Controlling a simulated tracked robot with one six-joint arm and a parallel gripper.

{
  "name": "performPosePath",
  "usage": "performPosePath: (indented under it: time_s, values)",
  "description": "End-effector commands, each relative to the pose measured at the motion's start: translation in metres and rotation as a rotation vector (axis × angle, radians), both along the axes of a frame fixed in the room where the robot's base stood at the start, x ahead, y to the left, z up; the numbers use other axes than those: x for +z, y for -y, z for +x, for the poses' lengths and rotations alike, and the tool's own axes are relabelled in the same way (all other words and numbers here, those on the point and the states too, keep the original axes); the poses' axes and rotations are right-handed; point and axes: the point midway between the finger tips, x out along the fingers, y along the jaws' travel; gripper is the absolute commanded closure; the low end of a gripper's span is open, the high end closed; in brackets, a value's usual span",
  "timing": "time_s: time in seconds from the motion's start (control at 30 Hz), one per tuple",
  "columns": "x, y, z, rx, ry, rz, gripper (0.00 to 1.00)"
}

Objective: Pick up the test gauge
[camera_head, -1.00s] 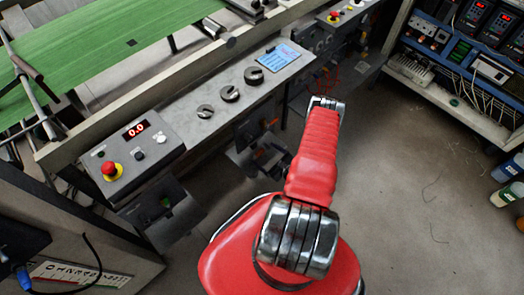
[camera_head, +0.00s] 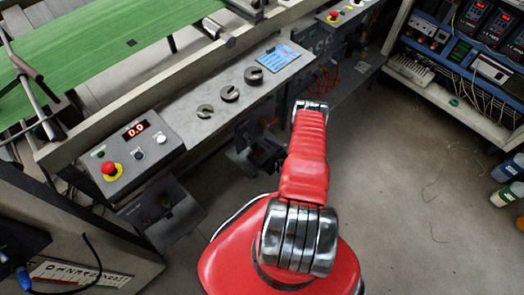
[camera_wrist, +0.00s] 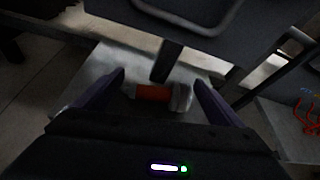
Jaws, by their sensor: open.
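An orange cylindrical thing with a grey, metal-looking end (camera_wrist: 158,92) lies on its side on a pale metal shelf or tray (camera_wrist: 97,73) in the wrist view. It looks like the test gauge, but the dim picture leaves this unsure. My gripper (camera_wrist: 159,78) is open, with one dark finger to the left of the thing and one to the right. The thing shows between the fingers, and I see no grip on it. A dark upright bar (camera_wrist: 167,61) stands just behind it.
The grey bench (camera_head: 180,112) carries several slotted metal discs (camera_head: 228,94), a blue clipboard-like panel (camera_head: 279,58) and a control box (camera_head: 128,155) with a red button. Red cables (camera_wrist: 307,115) hang at the right in the wrist view. Open floor (camera_head: 400,170) lies right of my arm.

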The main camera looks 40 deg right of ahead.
Motion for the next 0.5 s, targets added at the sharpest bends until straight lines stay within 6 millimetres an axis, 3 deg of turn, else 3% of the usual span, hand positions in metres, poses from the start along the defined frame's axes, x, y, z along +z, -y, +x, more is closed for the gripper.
performPosePath:
  time_s: [0.4, 0.5]
  values:
    - [0.0004, -0.0002, -0.0002, 0.0, 0.001, 0.0, 0.1]
    - [0.0004, -0.0002, -0.0002, 0.001, 0.001, 0.0, 0.15]
